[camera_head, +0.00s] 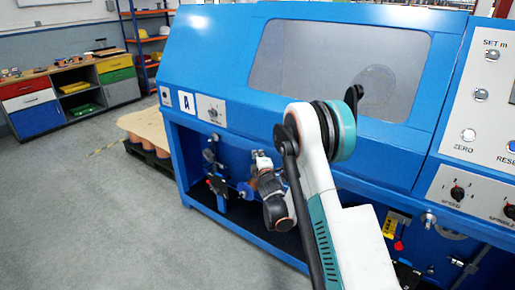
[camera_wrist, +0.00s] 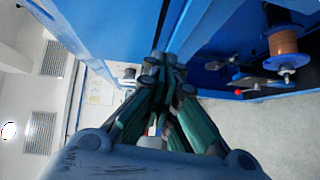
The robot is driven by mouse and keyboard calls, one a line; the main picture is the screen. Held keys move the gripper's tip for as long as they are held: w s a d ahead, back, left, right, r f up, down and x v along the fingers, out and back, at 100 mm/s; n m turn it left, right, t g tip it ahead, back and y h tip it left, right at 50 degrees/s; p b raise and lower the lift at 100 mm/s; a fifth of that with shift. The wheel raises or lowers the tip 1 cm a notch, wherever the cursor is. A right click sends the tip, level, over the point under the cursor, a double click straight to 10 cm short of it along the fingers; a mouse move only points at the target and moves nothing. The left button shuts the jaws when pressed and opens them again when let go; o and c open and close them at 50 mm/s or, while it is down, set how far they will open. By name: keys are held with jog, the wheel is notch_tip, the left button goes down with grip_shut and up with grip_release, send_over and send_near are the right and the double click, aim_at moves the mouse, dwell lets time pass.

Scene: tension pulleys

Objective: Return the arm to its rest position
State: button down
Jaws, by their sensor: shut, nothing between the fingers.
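My white arm (camera_head: 322,175) with its teal joint band reaches up in front of the blue machine in the head view. Its dark wrist section bends down beside the machine's lower front. My gripper (camera_wrist: 165,68) shows in the wrist view with its dark green fingers drawn together at the tips and nothing held. Its fingertips appear in front of a blue machine edge; I cannot tell whether they touch it. In the head view the fingers are not clear.
The blue machine (camera_head: 210,75) has a grey window and a control panel (camera_head: 480,130) at right. A copper-coloured spool (camera_wrist: 284,42) sits on a spindle right of my gripper. A pallet (camera_head: 150,150) stands left of the machine. Open grey floor (camera_head: 90,215) lies at lower left.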

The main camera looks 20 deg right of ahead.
jog(key=s+a+r+m+g, duration=0.2)
jog(key=s+r+m+g, duration=0.15)
jog(key=s+r, duration=0.6)
jog(key=s+a+r+m+g, duration=0.2)
jog(key=s+r+m, duration=0.3)
jog(key=s+r, duration=0.5)
jog(key=s+a+f+m+g+y, duration=0.1)
jog(key=s+a+m+g, duration=0.1)
jog(key=s, duration=1.3)
jog(key=s+a+f+m+g+y, duration=0.1)
jog(key=s+a+m, duration=0.3)
jog(key=s, duration=1.1)
jog(key=shift+s+a+f+m+g+p, duration=0.35)
jog(key=shift+f+m+g+p, duration=0.15)
jog(key=shift+f+g, duration=0.25)
